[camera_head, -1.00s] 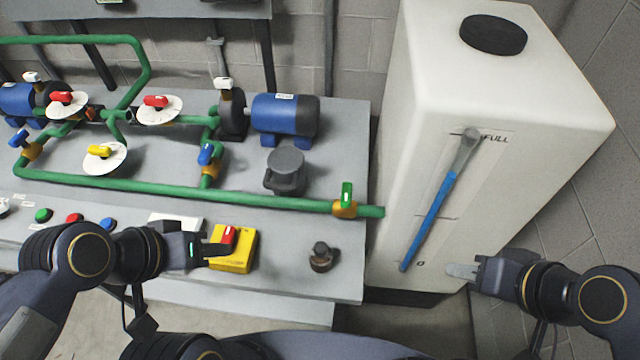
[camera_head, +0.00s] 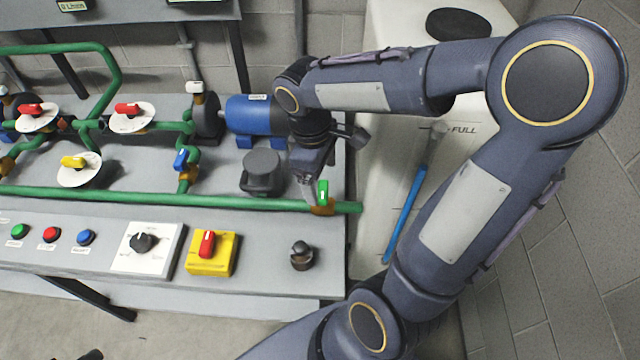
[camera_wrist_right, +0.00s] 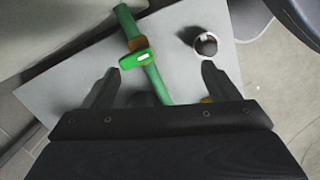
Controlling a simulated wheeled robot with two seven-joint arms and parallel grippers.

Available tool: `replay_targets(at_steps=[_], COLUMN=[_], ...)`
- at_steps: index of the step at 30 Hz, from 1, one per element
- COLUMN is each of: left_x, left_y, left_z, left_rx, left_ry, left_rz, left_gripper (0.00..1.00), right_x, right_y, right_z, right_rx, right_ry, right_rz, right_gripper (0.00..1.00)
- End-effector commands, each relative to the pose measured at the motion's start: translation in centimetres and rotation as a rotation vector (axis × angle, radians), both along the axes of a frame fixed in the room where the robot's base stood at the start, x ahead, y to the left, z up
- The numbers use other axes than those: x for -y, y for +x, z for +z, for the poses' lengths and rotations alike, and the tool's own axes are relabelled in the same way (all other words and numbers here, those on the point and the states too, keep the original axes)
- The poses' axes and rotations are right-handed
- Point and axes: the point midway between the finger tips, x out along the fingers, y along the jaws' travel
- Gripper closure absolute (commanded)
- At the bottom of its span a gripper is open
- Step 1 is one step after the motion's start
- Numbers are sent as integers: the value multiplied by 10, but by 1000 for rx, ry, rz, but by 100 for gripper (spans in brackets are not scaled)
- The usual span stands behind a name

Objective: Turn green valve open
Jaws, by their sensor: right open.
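The green valve handle (camera_head: 323,192) stands on an orange valve body (camera_head: 322,208) near the right end of the green pipe. In the head view my right gripper (camera_head: 310,190) hangs just left of and above the handle, with its fingers partly hidden by the wrist. In the right wrist view the right gripper (camera_wrist_right: 160,88) is open and empty. There the green handle (camera_wrist_right: 136,58) lies crosswise over the pipe, between the lines of the two fingers and beyond their tips. No contact shows. My left gripper is out of the frames.
A blue motor (camera_head: 247,113) and a grey cylindrical part (camera_head: 262,168) stand left of my right gripper. The yellow box with a red switch (camera_head: 211,255) and a small dark knob (camera_head: 301,256) are on the bench front. The white tank (camera_head: 400,190) is at right, partly behind my right arm.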

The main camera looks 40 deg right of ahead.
Motion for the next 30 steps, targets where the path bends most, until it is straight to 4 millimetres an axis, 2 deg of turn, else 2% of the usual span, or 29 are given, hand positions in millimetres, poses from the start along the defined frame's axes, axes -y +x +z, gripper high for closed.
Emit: replay_targets(at_steps=[3,6,11,17,25,30], left_x=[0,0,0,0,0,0], left_y=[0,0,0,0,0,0], left_z=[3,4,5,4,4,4], left_rx=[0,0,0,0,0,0], left_ry=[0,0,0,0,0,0], left_rz=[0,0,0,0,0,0], left_gripper=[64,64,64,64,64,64], right_x=[7,11,14,20,32,37], right_y=[28,44,57,54,43,40], right_z=[-19,-31,-43,-62,-102,-115], right_rx=[-109,-172,-223,-236,-234,-232], right_ry=[-74,-116,-149,-155,-154,-155], right_rz=[140,226,297,310,308,309], right_gripper=[18,18,18,18,18,18])
